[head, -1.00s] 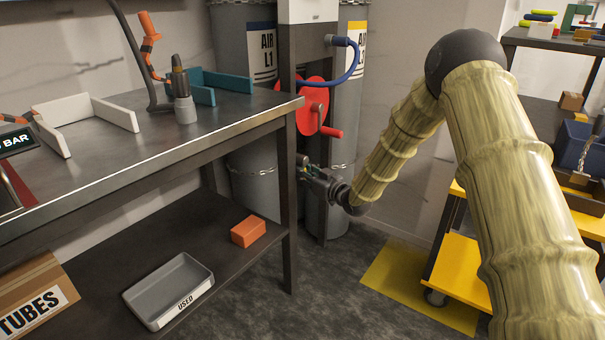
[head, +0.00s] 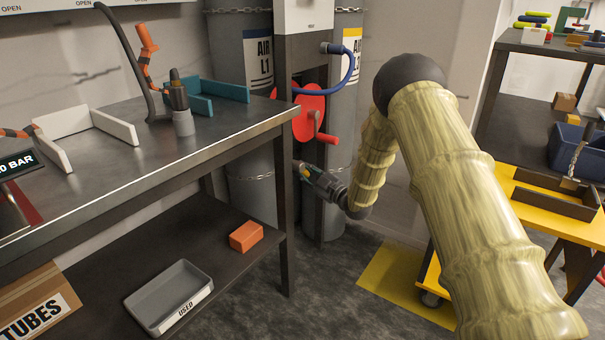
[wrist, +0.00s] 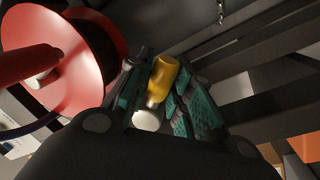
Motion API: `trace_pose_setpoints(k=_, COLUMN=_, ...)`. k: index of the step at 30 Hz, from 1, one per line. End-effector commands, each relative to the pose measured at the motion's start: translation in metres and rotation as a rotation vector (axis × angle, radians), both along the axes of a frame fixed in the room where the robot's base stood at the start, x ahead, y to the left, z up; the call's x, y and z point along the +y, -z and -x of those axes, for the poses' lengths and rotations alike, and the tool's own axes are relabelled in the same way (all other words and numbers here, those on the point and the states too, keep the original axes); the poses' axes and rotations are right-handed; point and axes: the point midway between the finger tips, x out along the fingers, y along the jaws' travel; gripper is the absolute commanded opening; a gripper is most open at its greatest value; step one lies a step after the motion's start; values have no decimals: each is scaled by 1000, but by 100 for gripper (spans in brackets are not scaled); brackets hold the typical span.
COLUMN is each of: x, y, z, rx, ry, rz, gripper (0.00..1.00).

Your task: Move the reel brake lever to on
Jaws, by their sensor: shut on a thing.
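The red hose reel (head: 309,104) is mounted beside the bench's right end, with its red crank handle (head: 328,139) sticking out. In the wrist view the reel (wrist: 85,55) fills the upper left. My gripper (head: 303,170) is just below the reel, near the bench's right leg. In the wrist view my gripper (wrist: 172,95) has its green pads closed around a yellow grip (wrist: 163,75), which looks like the brake lever's handle. A pale rounded piece (wrist: 147,120) shows at the grip's lower end. The lever's base and its on/off marking are hidden.
The metal bench (head: 240,124) is close on the left, its leg (head: 287,230) beside my gripper. Grey air cylinders (head: 345,100) stand behind the reel. A blue hose (head: 350,75) loops above it. A yellow cart (head: 520,215) stands at right.

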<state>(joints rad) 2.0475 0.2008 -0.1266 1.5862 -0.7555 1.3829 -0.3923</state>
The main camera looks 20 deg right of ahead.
Motion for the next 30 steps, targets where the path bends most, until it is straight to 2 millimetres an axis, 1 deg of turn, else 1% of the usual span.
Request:
trace_pose_setpoints(k=9, x=-5, y=-3, z=-2, rx=-80, ry=2, rz=106, gripper=0)
trace_pose_setpoints(k=26, x=-6, y=-3, z=-2, rx=-98, ry=2, rz=131, gripper=0)
trace_pose_setpoints(k=27, x=-6, y=-3, z=-2, rx=-98, ry=2, rz=131, gripper=26)
trace_pose_setpoints(k=28, x=-6, y=-3, z=-2, rx=-98, ry=2, rz=131, gripper=31)
trace_pose_setpoints(k=30, x=-5, y=-4, z=-2, rx=-98, ry=2, rz=129, gripper=32)
